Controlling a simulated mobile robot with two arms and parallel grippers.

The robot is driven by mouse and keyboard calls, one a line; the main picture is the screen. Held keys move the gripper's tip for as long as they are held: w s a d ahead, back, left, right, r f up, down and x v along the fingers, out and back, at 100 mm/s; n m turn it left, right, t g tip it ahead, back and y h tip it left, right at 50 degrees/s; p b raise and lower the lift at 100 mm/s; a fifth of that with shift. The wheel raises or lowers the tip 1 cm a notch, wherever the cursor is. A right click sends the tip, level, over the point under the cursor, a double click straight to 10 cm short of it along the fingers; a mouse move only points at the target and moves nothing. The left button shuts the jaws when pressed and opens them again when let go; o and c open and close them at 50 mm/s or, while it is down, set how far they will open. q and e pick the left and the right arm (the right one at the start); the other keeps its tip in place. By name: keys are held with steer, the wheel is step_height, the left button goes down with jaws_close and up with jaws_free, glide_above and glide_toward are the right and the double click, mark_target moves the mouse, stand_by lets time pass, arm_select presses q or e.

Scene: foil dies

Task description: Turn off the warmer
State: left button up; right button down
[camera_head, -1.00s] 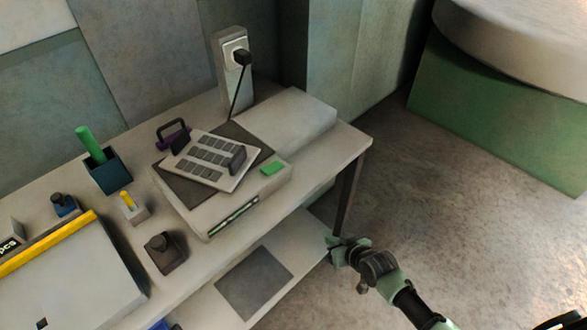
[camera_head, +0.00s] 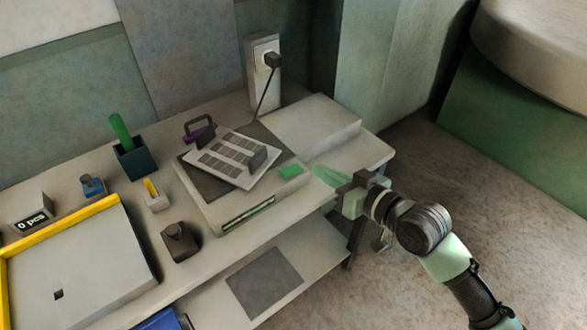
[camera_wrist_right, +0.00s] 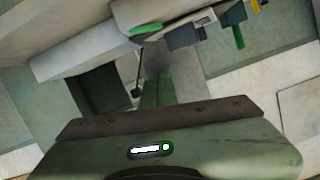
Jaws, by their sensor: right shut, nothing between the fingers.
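The warmer is a pale box (camera_head: 222,214) on the table, with a dark plate on top and a light slotted tray (camera_head: 235,158) with dark handles lying on it. A green switch (camera_head: 291,172) sits at its right end; a green patch, likely this switch, shows in the right wrist view (camera_wrist_right: 146,29). A black cord runs up to a plug (camera_head: 272,60) in a wall socket post. My right gripper (camera_head: 318,172) is shut and empty, its pale green fingers pointing left just right of the switch, with a small apparent gap. My left gripper is out of view.
A pale block (camera_head: 312,125) stands behind the warmer. A dark cup with a green stick (camera_head: 135,160), a small holder with a yellow item (camera_head: 156,198) and a dark block (camera_head: 180,243) stand left. The lower shelf (camera_head: 215,298) holds a grey mat. Floor is open at right.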

steer(key=p, duration=0.2)
glide_above(293, 179)
steer(key=shift+w+d+f, duration=0.1)
steer(key=shift+d+f, duration=0.1)
steer(key=shift+f, duration=0.35)
steer(key=shift+w+d+f, duration=0.1)
steer(key=shift+d+f, duration=0.1)
steer(key=shift+f, duration=0.3)
steer(key=f, duration=0.2)
steer(key=shift+a+f, duration=0.3)
steer(key=shift+s+a+f, duration=0.15)
steer(key=shift+f, duration=0.7)
